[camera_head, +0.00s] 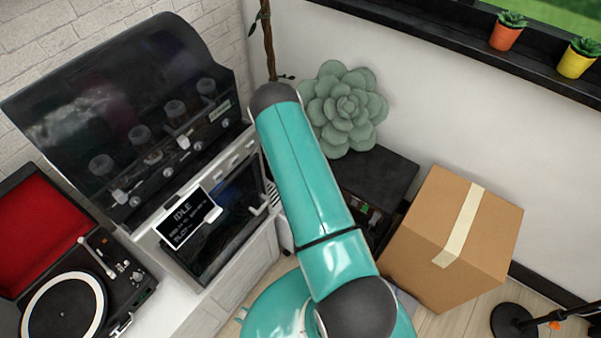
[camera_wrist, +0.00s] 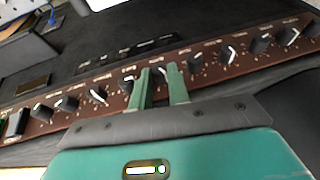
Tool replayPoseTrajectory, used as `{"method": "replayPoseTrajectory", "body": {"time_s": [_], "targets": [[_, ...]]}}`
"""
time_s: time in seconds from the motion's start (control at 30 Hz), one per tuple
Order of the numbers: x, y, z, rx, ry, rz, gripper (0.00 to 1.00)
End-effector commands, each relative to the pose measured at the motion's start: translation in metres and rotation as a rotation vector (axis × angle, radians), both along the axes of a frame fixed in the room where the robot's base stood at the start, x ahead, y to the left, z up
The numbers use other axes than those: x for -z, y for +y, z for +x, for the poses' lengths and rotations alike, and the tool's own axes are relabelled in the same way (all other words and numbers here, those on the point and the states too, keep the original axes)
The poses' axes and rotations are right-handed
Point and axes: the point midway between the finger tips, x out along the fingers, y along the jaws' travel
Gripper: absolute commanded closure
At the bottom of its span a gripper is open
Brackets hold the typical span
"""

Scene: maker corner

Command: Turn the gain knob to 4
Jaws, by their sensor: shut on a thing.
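In the wrist view a brown control panel (camera_wrist: 210,73) carries a row of dark knobs with white pointer marks. My gripper (camera_wrist: 160,75) has its two green fingers at the middle of this row. They are shut on one dark knob (camera_wrist: 159,76), seen between the fingertips. The small labels and scale marks are too blurred to read, so I cannot tell which knob is the gain knob or what it points at. In the head view my teal arm hides the gripper and the knobs.
In the head view a black box (camera_head: 385,172) stands behind my arm, with a green succulent (camera_head: 345,108) above it. A taped cardboard box (camera_head: 420,236) stands close at its right. A turntable (camera_head: 70,302) and a machine with a small screen (camera_head: 187,216) are at the left.

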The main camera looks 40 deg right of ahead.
Motion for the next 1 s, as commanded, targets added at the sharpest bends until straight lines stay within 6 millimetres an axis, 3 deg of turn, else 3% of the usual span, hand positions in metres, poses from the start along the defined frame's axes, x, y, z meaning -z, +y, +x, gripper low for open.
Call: {"method": "replayPoseTrajectory", "body": {"time_s": [0.3,0.33,0.37,0.73,1.0], "targets": [[0.0,-0.001,0.0,0.001,0.004,-0.003,1.0],[0.0,-0.001,0.0,0.001,0.004,-0.003,0.77],[0.0,-0.001,0.0,0.001,0.004,-0.003,0.73],[-0.004,0.001,-0.001,0.001,0.004,-0.001,0.73],[-0.043,0.014,-0.011,-0.001,0.002,-0.002,0.73]]}}
